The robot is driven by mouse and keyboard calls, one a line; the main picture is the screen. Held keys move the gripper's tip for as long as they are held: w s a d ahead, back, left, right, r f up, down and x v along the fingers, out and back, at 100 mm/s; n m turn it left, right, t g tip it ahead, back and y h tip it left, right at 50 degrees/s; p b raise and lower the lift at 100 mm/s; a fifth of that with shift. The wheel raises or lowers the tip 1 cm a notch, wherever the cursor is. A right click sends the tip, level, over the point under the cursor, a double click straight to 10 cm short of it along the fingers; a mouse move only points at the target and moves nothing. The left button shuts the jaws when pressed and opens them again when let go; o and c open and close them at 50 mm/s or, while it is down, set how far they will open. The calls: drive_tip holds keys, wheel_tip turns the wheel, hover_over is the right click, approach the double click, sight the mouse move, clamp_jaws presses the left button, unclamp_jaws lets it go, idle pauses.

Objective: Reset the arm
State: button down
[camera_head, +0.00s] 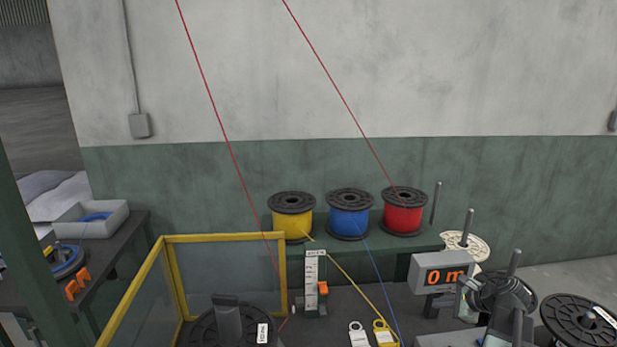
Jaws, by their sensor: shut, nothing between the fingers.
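My arm and gripper do not show clearly anywhere in the head camera view. Three full spools stand in a row on a green shelf against the wall: a yellow spool (292,221), a blue spool (349,219) and a red spool (403,216). A red wire runs from the red spool up out of the picture. Another red wire comes down from the top to near a black spool (205,331) at the bottom. Yellow and blue wires run down to the bench. A grey display (440,276) reads "0 m".
A yellow-framed clear guard (225,238) stands around the black spool. A scale post (316,280), white and yellow tags (359,335) and dark reels (577,321) are on the bench. A side table with a grey bin (72,222) is at left.

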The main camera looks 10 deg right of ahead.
drive_tip(key=w+a+f+n+g+y+p, duration=0.15)
drive_tip(key=a+n, duration=0.25)
drive_tip(key=a, duration=1)
drive_tip(key=w+a+f+n+g, duration=0.1)
drive_tip(key=w+a+n+g, duration=0.25)
drive_tip(key=a, duration=1.15)
drive_tip(key=s+a+f+n+g+h, duration=0.1)
drive_tip(key=s+a+n, duration=0.3)
drive_tip(key=a+n, duration=0.3)
drive_tip(key=s+d+f+n+g+h, duration=0.1)
drive_tip(key=s+n+g+h, duration=0.1)
drive_tip(key=s+n, duration=0.4)
drive_tip(key=shift+s+d+f+n+g+h, duration=0.25)
drive_tip(key=shift+s+f+n+g+h, duration=0.1)
drive_tip(key=shift+n+h, duration=0.65)
